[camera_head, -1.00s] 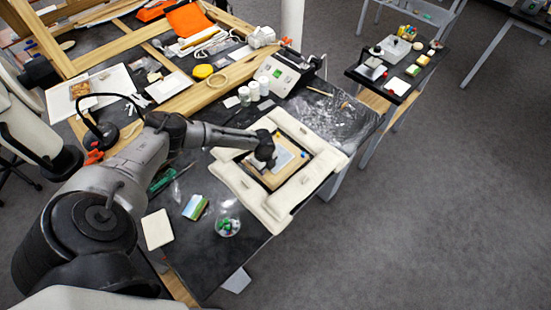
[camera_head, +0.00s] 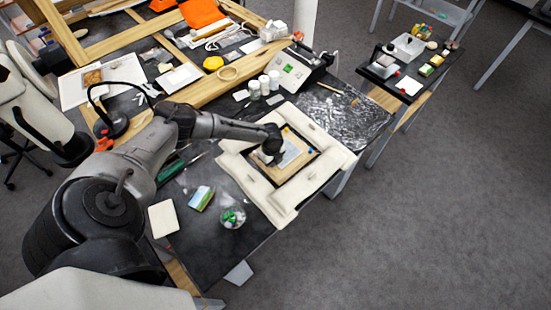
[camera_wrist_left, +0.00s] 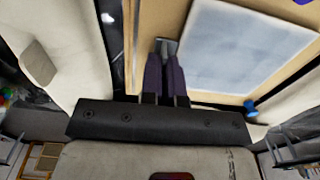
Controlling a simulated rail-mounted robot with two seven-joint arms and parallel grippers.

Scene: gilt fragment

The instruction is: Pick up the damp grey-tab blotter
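The damp grey-tab blotter (camera_wrist_left: 226,50) is a pale blue-grey sheet on a tan wooden panel (camera_wrist_left: 118,20). In the head view the blotter (camera_head: 292,153) lies inside the cream padded frame (camera_head: 248,180), partly hidden by my left gripper (camera_head: 270,156). In the left wrist view my left gripper (camera_wrist_left: 166,58) has its two dark fingers close together at the sheet's left edge. The small grey tab (camera_wrist_left: 167,45) sits at and between the fingertips. No lift of the sheet off the panel can be made out. My right gripper is not in view.
Blue pins (camera_wrist_left: 250,104) stand at the panel's edge. Near the frame are a cup of green pieces (camera_head: 232,217), a green-and-blue sponge (camera_head: 201,198), white jars (camera_head: 264,82) and a grey device (camera_head: 292,68). A crumpled clear film (camera_head: 345,112) lies to the right.

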